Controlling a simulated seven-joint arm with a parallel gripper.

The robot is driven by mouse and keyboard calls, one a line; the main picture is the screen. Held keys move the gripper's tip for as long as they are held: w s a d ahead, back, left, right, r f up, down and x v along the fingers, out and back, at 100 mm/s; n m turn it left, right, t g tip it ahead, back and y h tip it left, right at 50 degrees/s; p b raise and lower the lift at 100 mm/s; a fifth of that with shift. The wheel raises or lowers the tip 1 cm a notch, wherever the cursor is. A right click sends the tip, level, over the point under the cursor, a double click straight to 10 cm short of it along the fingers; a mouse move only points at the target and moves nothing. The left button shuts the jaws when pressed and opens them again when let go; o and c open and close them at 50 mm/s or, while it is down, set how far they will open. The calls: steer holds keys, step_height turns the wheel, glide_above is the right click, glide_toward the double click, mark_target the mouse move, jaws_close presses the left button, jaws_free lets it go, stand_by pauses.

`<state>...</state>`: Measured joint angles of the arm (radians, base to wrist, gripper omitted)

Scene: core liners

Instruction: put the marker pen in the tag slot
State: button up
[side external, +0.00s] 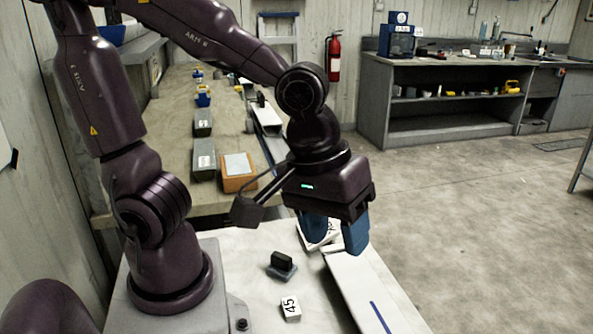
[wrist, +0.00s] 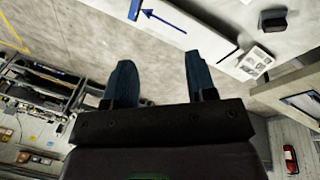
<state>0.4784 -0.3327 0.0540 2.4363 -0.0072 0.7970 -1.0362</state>
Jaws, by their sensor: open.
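My gripper (side external: 335,232) is open, its two blue fingers pointing down above the far end of a long white liner (side external: 352,284). Nothing shows between the fingers, which also appear apart in the wrist view (wrist: 158,62). The liner runs toward the near edge and carries a blue stripe (side external: 381,317). In the wrist view a blue arrow (wrist: 165,21) and a short blue bar (wrist: 133,10) show on the pale liner. I cannot make out a marker pen for certain. I cannot pick out the tag slot either.
A black block on a grey base (side external: 281,266) and a white tag marked 45 (side external: 290,308) are on the white table (side external: 240,262). A printed white item (side external: 331,238) lies partly behind the fingers.

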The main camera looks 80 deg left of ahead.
steer(key=s+a+r+m+t+y, duration=0.1)
steer(key=s+a+r+m+t, duration=0.1)
steer(key=a+r+m, duration=0.4)
steer(key=a+m+t, duration=0.1)
steer(key=a, duration=0.3)
steer(key=shift+s+r, duration=0.15)
